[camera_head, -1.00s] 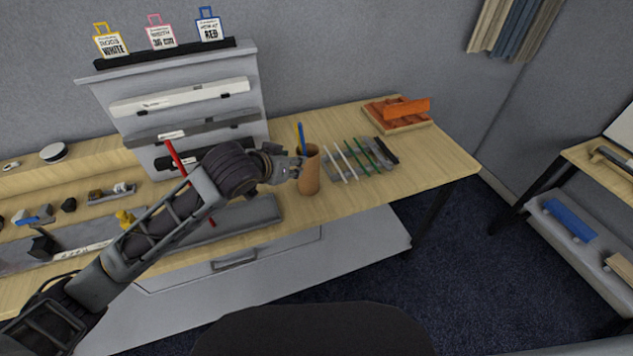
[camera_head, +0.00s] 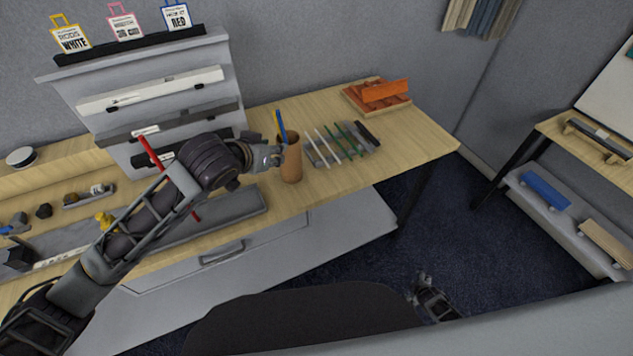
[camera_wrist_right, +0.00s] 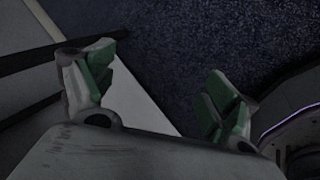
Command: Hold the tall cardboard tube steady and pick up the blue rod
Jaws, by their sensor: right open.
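The tall cardboard tube (camera_head: 291,163) stands upright on the wooden table near its front edge. My right gripper (camera_head: 426,283) is low, over the floor in front of the table, well away from the tube. In the right wrist view my right gripper (camera_wrist_right: 162,82) is open and empty, with green pads.
White and green rods (camera_head: 336,145) lie on a grey holder right of the tube. An orange tray (camera_head: 378,95) is at the back right. A red rod (camera_head: 150,153) slants behind my left arm. The table's right end is clear.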

